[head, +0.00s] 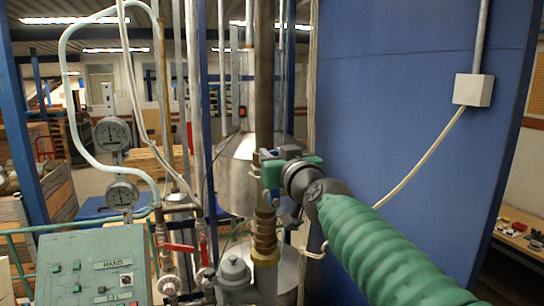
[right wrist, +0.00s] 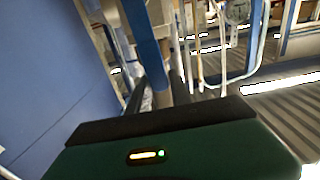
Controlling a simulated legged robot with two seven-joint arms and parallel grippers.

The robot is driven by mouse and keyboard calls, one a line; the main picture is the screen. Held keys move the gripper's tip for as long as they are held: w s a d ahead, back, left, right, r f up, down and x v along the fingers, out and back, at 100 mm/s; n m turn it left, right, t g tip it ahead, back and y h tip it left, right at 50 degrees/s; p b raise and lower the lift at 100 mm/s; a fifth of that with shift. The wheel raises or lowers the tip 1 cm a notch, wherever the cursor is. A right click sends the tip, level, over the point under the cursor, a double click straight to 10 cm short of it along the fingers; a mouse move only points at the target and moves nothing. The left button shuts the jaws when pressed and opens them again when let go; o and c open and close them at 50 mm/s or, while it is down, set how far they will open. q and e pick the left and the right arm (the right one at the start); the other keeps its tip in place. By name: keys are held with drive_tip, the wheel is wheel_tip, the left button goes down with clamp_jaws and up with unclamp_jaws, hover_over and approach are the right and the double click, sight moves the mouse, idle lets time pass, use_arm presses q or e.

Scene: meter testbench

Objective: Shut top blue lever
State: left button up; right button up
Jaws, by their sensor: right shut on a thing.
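My right gripper (head: 262,172) reaches in from the lower right of the head view. Its green and dark jaws are beside the dark vertical pipe (head: 264,80), above the brass fitting (head: 264,232). It is shut on the top blue lever (head: 290,152), of which only a small blue-grey part shows between the jaws. The gripper hides the rest of the lever and its valve. My left gripper is not in view.
A blue wall panel (head: 400,90) with a white box (head: 473,90) stands close on the right. A green control panel (head: 90,268), two gauges (head: 112,134) and red valve handles (head: 178,248) are at the left. A steel tank (head: 236,170) is behind the pipe.

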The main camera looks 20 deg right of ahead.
drive_tip(key=shift+w+d+f, duration=0.1)
drive_tip(key=shift+w+f, duration=0.05)
drive_tip(key=shift+c, duration=1)
drive_tip(key=shift+d+f, duration=0.1)
drive_tip(key=shift+d, duration=0.25)
clamp_jaws()
